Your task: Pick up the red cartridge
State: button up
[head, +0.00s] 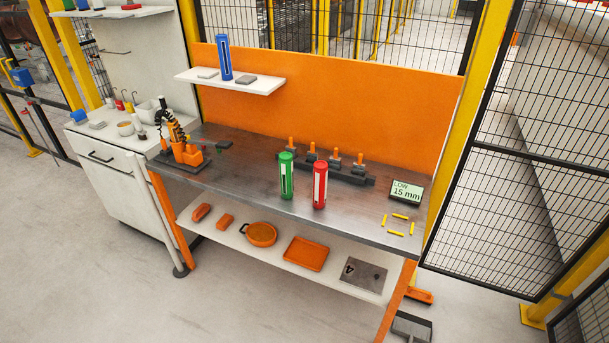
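The red cartridge (320,186) stands upright on the grey metal top of the workbench (245,190), right of the middle. It has a pale label strip on its side. A green cartridge (287,175) stands upright close to its left, with a narrow gap between them. A blue cartridge (224,57) stands on the white wall shelf above the bench. My gripper is not in view.
Behind the cartridges is a dark rack with several orange-topped pieces (336,158). A display (405,191) reading "LOW 15 mm" and yellow marks lie to the right. An orange tool holder (186,152) stands at left. Floor in front is clear.

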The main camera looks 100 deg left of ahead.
aim_at(321, 166)
jog(key=u, duration=2.7)
